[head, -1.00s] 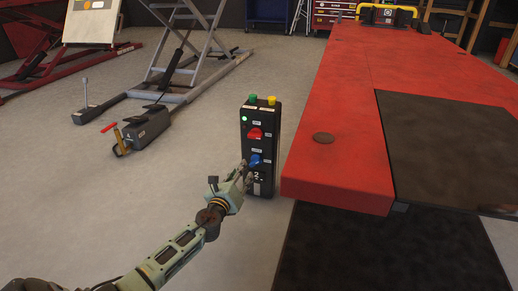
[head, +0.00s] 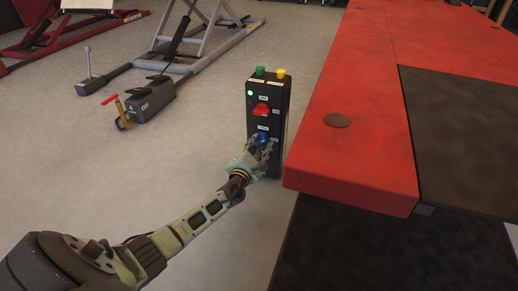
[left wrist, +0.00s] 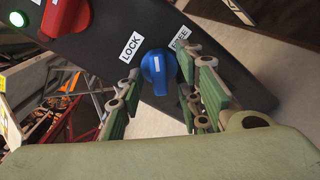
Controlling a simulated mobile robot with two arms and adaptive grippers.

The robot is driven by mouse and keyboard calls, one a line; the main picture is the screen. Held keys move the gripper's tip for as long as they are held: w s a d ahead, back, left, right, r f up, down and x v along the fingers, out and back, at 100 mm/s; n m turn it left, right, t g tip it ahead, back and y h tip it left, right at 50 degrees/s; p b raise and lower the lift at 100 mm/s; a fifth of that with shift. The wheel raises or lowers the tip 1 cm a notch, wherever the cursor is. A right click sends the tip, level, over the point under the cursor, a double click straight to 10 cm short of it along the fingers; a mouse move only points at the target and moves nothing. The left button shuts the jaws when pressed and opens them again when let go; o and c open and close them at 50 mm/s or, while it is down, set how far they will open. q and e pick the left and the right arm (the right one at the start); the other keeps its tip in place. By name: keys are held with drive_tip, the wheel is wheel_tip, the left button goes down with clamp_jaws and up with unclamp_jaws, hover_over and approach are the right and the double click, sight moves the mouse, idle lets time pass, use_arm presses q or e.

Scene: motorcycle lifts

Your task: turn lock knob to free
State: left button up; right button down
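The lock knob (head: 262,137) is a blue knob on the front of a dark control box (head: 284,105). In the left wrist view the blue knob (left wrist: 158,68) shows between a LOCK label (left wrist: 131,46) and a FREE label (left wrist: 179,38). Its pale pointer line looks nearly upright in that picture, and I cannot tell which label it is set to. My left gripper (head: 265,149) is at the knob. In the left wrist view its green fingers (left wrist: 158,100) are spread on either side of the knob; contact is unclear. My right gripper is not in view.
A red switch (head: 262,110) sits above the knob, with a lit green lamp and green and yellow buttons higher up. A red lift platform (head: 350,150) stands close to the right. A pump unit (head: 148,102) lies on the floor to the left. Grey floor is clear between.

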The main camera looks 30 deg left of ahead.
use_arm(q)
drive_tip(key=shift+w, duration=0.3)
clamp_jaws()
